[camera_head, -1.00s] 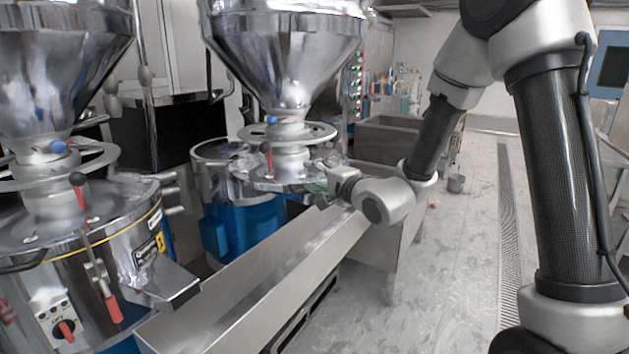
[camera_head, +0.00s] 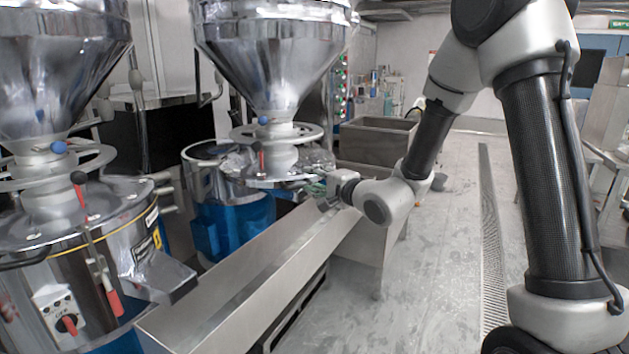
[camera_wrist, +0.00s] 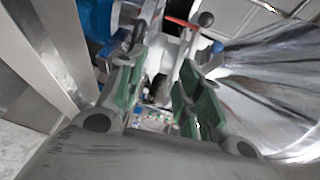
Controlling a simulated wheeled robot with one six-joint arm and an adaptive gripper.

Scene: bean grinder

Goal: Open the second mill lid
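The second mill stands at the middle-left in the head view, with a steel hopper (camera_head: 275,60) above a blue base (camera_head: 230,225). Its round metal lid (camera_head: 240,171) sits below the hopper neck and looks level. A red handle (camera_head: 261,160) and a blue knob (camera_head: 263,120) are near the neck. My gripper (camera_head: 322,186) is at the lid's right edge; contact cannot be told. In the wrist view, my gripper (camera_wrist: 157,92) has its green-padded fingers apart, with a gap between them. The mill's hopper (camera_wrist: 275,85) and red handle (camera_wrist: 182,23) also show there.
The first mill (camera_head: 95,255) stands at the left front. A long steel trough (camera_head: 240,285) runs below my gripper, in front of the second mill. A steel bin (camera_head: 378,140) stands behind. The floor (camera_head: 440,250) at the right is clear.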

